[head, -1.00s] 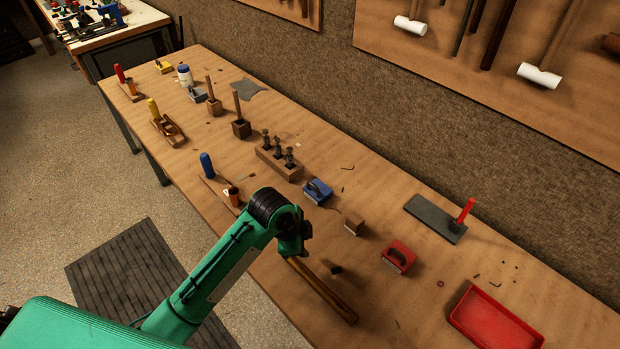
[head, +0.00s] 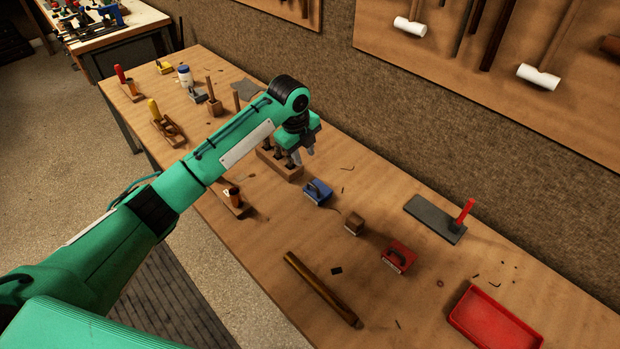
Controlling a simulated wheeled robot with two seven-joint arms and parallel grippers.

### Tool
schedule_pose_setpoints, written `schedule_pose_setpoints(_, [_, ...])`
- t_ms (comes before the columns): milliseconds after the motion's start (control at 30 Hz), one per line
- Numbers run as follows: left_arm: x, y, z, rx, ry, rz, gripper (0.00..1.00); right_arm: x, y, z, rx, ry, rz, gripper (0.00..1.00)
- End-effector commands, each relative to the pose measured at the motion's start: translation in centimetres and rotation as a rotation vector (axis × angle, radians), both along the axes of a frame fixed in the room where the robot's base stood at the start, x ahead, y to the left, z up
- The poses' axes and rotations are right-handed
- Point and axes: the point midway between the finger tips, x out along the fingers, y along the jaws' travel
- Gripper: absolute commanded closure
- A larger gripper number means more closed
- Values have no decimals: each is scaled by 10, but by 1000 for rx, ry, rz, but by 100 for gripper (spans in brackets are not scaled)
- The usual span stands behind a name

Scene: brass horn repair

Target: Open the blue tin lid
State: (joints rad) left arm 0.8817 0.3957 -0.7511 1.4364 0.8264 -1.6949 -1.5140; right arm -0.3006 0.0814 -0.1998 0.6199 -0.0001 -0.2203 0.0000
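The blue tin (head: 318,192) sits on the bench near the middle of the view. Its lid is down on it and has a dark arched handle on top. My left gripper (head: 304,157) is above the bench, just behind the blue tin and close to the wooden block with metal pieces. Its two grey fingers point down with a gap between them and nothing visible in it. It is apart from the tin. My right gripper is not in view.
A wooden block holding metal pieces (head: 287,172) stands beside the tin, partly behind my gripper. A small wooden cube (head: 354,224), a red tin (head: 398,256) and a long wooden bar (head: 322,290) lie nearer the front. A red tray (head: 495,322) is at the right.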

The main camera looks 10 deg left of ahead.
Motion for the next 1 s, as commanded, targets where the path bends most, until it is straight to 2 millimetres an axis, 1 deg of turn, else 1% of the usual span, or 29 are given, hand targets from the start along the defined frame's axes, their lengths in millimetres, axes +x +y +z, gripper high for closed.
schedule_pose_setpoints(33, [0,-1,-8,0,5,2,69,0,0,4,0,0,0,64])
schedule_pose_setpoints(300, [9,-8,-65,0,5,3,69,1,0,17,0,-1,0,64])
schedule_pose_setpoints(400, [12,-10,-84,-1,5,3,69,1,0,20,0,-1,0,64])
schedule_pose_setpoints(500, [16,-12,-100,0,3,3,69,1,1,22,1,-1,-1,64])
schedule_pose_setpoints(600, [17,-13,-111,-1,2,3,69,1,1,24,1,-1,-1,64])
schedule_pose_setpoints(700, [18,-14,-118,0,1,2,69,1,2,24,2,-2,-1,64])
schedule_pose_setpoints(800, [19,-14,-121,0,1,2,69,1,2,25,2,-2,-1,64])
schedule_pose_setpoints(1000, [19,-14,-122,0,0,2,69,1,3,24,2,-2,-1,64])
